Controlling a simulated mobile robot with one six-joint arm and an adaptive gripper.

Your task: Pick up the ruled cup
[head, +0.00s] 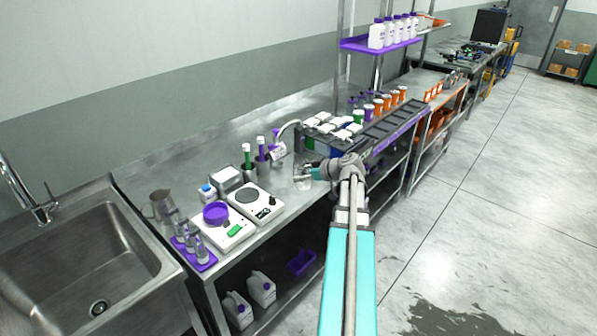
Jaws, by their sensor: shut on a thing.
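The ruled cup (303,184) looks like a small clear beaker at the right part of the steel bench, below my gripper's fingers; its markings are too small to read. My gripper (307,174) reaches in from the right over the bench and is shut on the cup. My wrist and arm hide part of the bench edge behind it. I cannot tell whether the cup touches the bench or is just above it.
Left of the cup are a hotplate (252,201), a scale with a purple dish (216,213), a metal jug (161,205) and a sink (95,260). Holders with green and purple tools (262,158) stand behind. A dark rack with white packets (335,127) is close behind my gripper.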

